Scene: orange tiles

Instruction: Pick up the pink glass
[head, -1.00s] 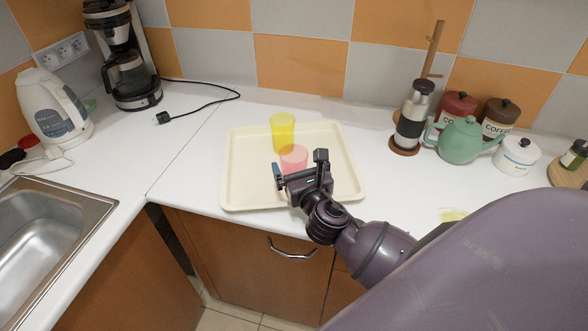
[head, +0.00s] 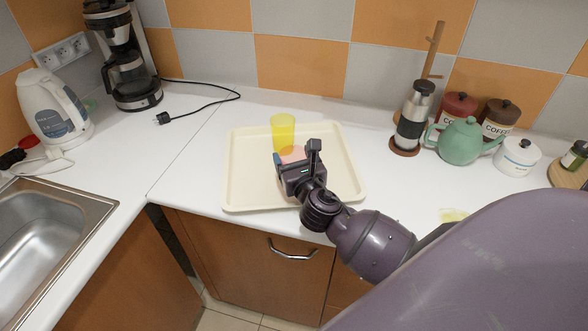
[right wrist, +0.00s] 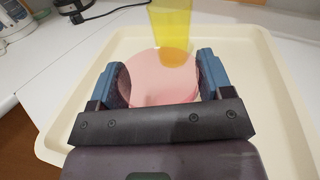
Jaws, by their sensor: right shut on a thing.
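The pink glass (head: 291,153) stands over the cream tray in the head view, mostly hidden behind my right gripper (head: 296,159). In the right wrist view the pink glass (right wrist: 163,78) sits between the two blue-padded fingers of my right gripper (right wrist: 162,82), which are shut on it from both sides. I cannot tell whether its base touches the tray. A yellow glass (head: 283,132) stands just behind it on the tray; it also shows in the right wrist view (right wrist: 174,28). My left gripper is not in view.
The cream tray (head: 243,190) has free room on both sides of the glasses. A steel flask (head: 413,115), green teapot (head: 464,140) and canisters stand to the right. A power cord (head: 205,103), coffee maker (head: 124,60), kettle (head: 52,108) and sink (head: 50,225) are at left.

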